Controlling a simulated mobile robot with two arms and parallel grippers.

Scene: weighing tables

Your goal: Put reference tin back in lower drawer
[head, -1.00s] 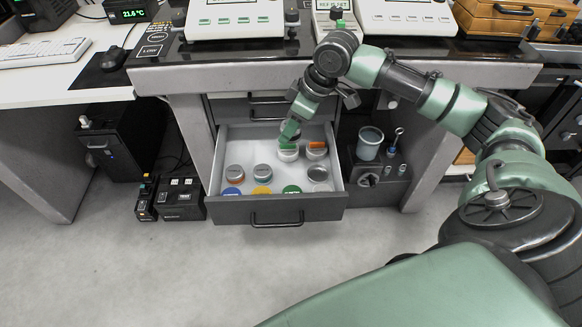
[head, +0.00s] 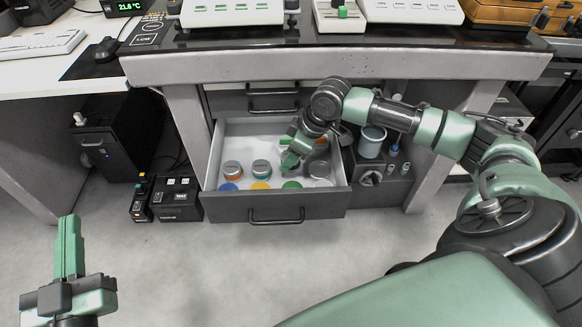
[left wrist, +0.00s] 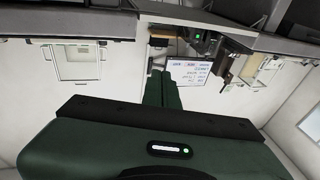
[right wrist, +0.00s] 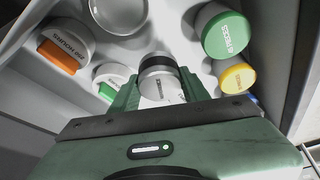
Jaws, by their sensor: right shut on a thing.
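The lower drawer (head: 275,208) stands pulled open under the weighing table. My right gripper (head: 290,162) reaches down into it. In the right wrist view, my right gripper (right wrist: 160,92) is shut on a tin (right wrist: 157,72) with a grey lid, dark band and white label. I take it as the reference tin. It is over or on the white drawer floor; I cannot tell if it touches. In the head view the gripper largely hides it. My left gripper (head: 68,245) is away at the lower left, fingers together and empty; its fingers also show in the left wrist view (left wrist: 165,90).
Beside the held tin are an orange-labelled tin (right wrist: 65,45), a green-labelled tin (right wrist: 112,80), a green-lidded one (right wrist: 222,32) and a yellow one (right wrist: 237,77). A caddy with a beaker (head: 371,142) stands right of the drawer.

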